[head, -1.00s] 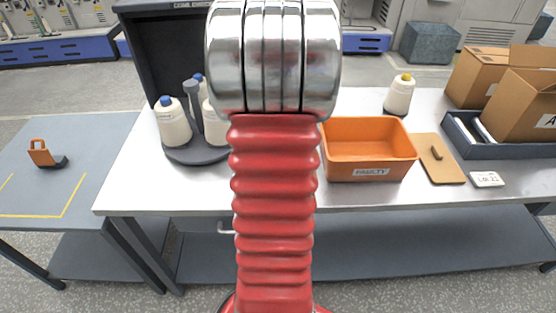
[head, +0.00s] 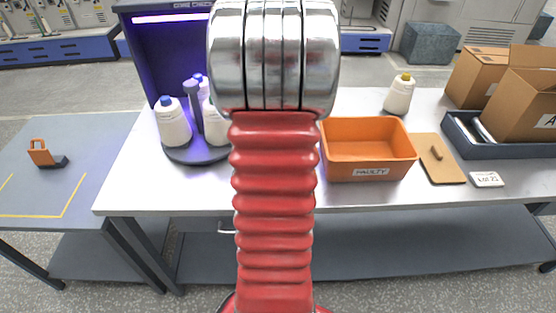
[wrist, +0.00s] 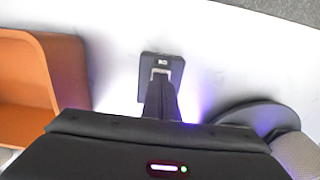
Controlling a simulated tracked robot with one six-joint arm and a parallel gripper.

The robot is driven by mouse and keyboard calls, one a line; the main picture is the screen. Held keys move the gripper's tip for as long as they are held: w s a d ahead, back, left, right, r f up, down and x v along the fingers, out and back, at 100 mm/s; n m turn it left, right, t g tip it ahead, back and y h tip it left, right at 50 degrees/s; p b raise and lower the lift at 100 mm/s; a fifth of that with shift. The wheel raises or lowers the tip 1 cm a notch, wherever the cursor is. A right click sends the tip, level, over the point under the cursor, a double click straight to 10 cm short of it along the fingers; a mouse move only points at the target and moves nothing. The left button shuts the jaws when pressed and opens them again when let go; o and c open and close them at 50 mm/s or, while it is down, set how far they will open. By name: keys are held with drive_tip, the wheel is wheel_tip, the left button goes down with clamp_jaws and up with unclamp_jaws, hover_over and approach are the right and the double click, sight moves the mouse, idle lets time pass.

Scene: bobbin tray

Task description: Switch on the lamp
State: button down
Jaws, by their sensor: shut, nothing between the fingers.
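The lamp is a bright violet-white strip (head: 172,17) at the top of the dark booth (head: 155,45) in the head view, and it is lit. A small dark switch box (wrist: 177,66) lies on the white bench top in the wrist view. My gripper (wrist: 160,76) is shut and empty, with its fingertips at the switch box, over its middle. I cannot tell whether they still touch it. In the head view my arm hides the gripper and the switch box.
A dark round stand (head: 180,154) holds white bobbins beside the booth. The orange bin (head: 362,172) marked FAULTY stands on the other side of my arm. A clipboard (head: 438,170), a white bobbin (head: 399,95) and cardboard boxes (head: 520,110) are further right.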

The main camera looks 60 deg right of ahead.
drive_tip(key=shift+r, duration=0.1)
wheel_tip(320, 180, up, 7)
idle(1.1)
drive_tip(key=shift+w, duration=0.1)
idle(0.5)
drive_tip(key=w+a+r+n+t+h, duration=0.1)
drive_tip(key=w+a+r+n, duration=0.2)
drive_tip(key=a, duration=0.9)
drive_tip(key=w+a+n+t+h, duration=0.15)
drive_tip(key=w+a, duration=0.35)
drive_tip(key=a, duration=0.6)
drive_tip(key=a+r+n+t+y, duration=0.1)
drive_tip(key=a+n, duration=0.3)
drive_tip(key=a, duration=0.6)
drive_tip(key=a+r+n+t+y, duration=0.1)
drive_tip(key=a+r+n, duration=0.3)
drive_tip(key=a, duration=0.6)
drive_tip(key=shift+a+t, duration=0.35)
drive_tip(key=shift+t, duration=0.2)
drive_tip(key=c, duration=2.5)
unclamp_jaws()
drive_tip(key=shift+s+y, duration=0.1)
drive_tip(key=shift+y, duration=0.15)
